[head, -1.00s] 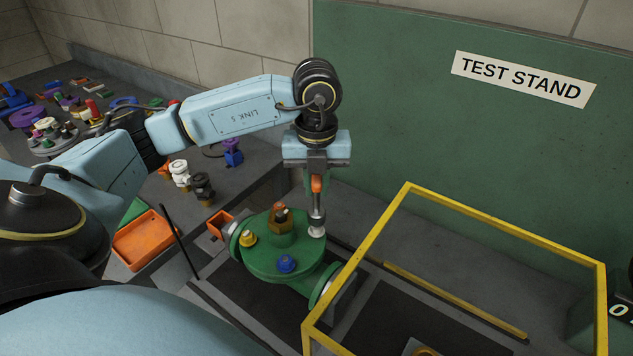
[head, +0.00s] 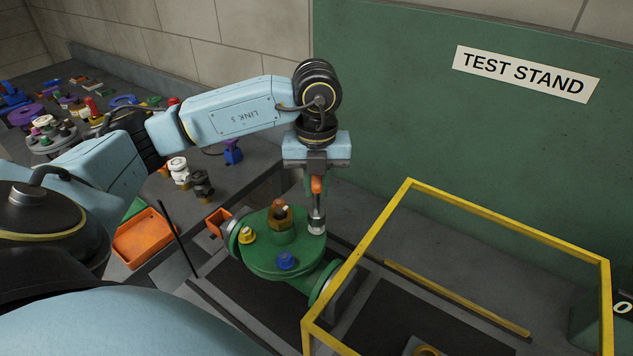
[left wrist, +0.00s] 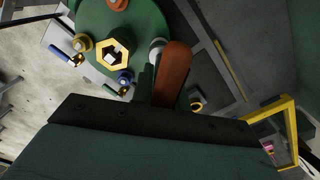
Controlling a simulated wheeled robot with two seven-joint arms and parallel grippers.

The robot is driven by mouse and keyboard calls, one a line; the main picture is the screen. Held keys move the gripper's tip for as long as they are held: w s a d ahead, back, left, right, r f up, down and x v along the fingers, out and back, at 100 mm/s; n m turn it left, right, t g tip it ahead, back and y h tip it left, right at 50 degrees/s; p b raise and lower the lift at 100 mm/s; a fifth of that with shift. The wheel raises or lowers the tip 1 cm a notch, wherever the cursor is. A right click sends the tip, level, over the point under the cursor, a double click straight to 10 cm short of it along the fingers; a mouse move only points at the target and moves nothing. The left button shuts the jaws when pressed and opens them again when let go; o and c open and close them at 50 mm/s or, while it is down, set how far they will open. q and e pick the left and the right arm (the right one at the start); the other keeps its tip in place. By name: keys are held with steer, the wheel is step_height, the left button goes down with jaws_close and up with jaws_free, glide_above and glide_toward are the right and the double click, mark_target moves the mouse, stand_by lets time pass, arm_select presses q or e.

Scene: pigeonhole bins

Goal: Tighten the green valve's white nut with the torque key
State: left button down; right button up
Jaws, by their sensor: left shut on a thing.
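The green valve (head: 262,262) sits on the stand, with a yellow nut (head: 247,235), a blue nut (head: 287,261) and a brass hex piece (head: 281,220) on top. My left gripper (head: 316,176) points down over the valve's right rear side and is shut on the torque key (head: 317,205), which has an orange handle and a metal shaft. The key stands upright with its lower end on the white nut (head: 316,230), which it mostly hides. In the left wrist view the orange handle (left wrist: 172,72) reaches down beside the white nut (left wrist: 157,46). My right gripper is not seen.
A yellow frame (head: 375,235) stands close to the valve's right. An orange tray (head: 143,238) and a small orange bin (head: 218,221) lie to the left. Several fittings (head: 190,178) stand on the bench behind. A green wall with a TEST STAND sign (head: 525,73) is at the back.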

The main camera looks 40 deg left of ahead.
arm_select(q)
steer(key=shift+f+b, duration=0.8)
steer(key=shift+f, duration=0.25)
steer(key=c, duration=1.3)
jaws_free()
steer(key=shift+r+p, duration=0.9)
steer(key=shift+r, duration=0.35)
steer(key=shift+f+m+b, duration=0.1)
steer(key=shift+m+b, duration=0.2)
